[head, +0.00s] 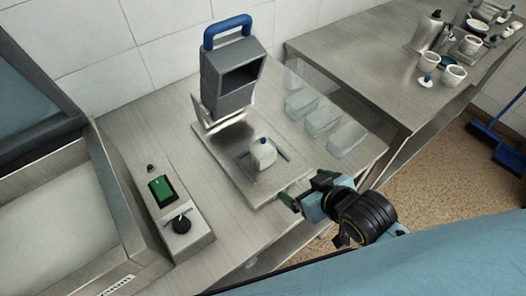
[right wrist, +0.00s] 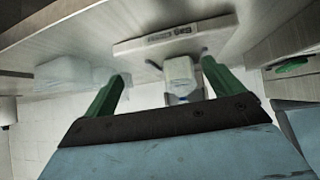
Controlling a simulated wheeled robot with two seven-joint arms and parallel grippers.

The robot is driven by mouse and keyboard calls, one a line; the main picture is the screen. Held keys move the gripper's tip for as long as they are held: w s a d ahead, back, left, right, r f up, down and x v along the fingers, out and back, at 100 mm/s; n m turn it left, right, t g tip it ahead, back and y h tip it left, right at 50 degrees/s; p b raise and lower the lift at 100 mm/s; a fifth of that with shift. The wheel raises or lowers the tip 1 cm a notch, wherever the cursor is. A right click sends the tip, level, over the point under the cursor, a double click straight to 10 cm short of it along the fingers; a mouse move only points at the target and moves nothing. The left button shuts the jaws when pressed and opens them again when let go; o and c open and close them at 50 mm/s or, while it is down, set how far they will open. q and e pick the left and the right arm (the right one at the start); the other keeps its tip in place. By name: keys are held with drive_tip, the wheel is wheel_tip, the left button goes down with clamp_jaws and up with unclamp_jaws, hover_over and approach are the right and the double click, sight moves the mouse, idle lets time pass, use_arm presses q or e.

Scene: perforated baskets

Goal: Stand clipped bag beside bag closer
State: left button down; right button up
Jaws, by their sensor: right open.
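The bag closer (head: 230,82) is a grey upright device with a blue handle on a flat metal base plate (head: 222,152). A small whitish bag (head: 263,155) with a blue clip on top stands upright on this plate, in front of the device. My right gripper (head: 305,190) is open and empty at the plate's front right edge, apart from the bag. In the right wrist view, the bag (right wrist: 180,70) appears beyond and between the green fingertips (right wrist: 165,72), with the plate's labelled edge (right wrist: 170,38) nearby. My left gripper is out of view.
Several clear containers (head: 322,119) stand in a row right of the plate. A control box (head: 180,222) with a green switch and black knob lies left. A metal basin (head: 70,215) is further left. Cups (head: 453,76) stand on the far right counter.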

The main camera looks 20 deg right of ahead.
sight(271, 154)
drive_tip(key=w+a+t+y, duration=0.1)
drive_tip(key=w, duration=0.2)
drive_tip(key=w+a+t, duration=0.1)
drive_tip(key=w+a, duration=0.1)
drive_tip(key=w, duration=0.1)
drive_tip(key=w+a+n+t+y, duration=0.1)
drive_tip(key=w, duration=0.3)
drive_tip(key=shift+a+y, duration=0.25)
drive_tip(key=shift+y, duration=0.05)
drive_tip(key=shift+b+x, duration=0.35)
drive_tip(key=shift+x, duration=2.75)
drive_tip(key=shift+s+a, duration=0.1)
drive_tip(key=shift+a, duration=0.05)
drive_tip(key=c, duration=1.2)
wheel_tip(271, 154, up, 10)
drive_tip(key=shift+f+p, duration=0.1)
drive_tip(key=shift+p, duration=0.6)
drive_tip(key=shift+s+d+b, duration=0.2)
drive_tip(key=shift+d+b, duration=0.1)
drive_tip(key=shift+b, duration=0.2)
drive_tip(key=s+d+m+h+b, duration=0.1)
drive_tip(key=d, duration=0.1)
drive_tip(key=s+d+m+h+b, duration=0.1)
drive_tip(key=d+h+b, duration=0.1)
drive_tip(key=s+d+r+m+t+h+b, duration=0.1)
drive_tip(key=s+d+m+b, duration=0.1)
drive_tip(key=d, duration=0.1)
drive_tip(key=shift+s+h, duration=0.15)
drive_tip(key=shift+h, duration=0.15)
drive_tip(key=shift+d, duration=0.1)
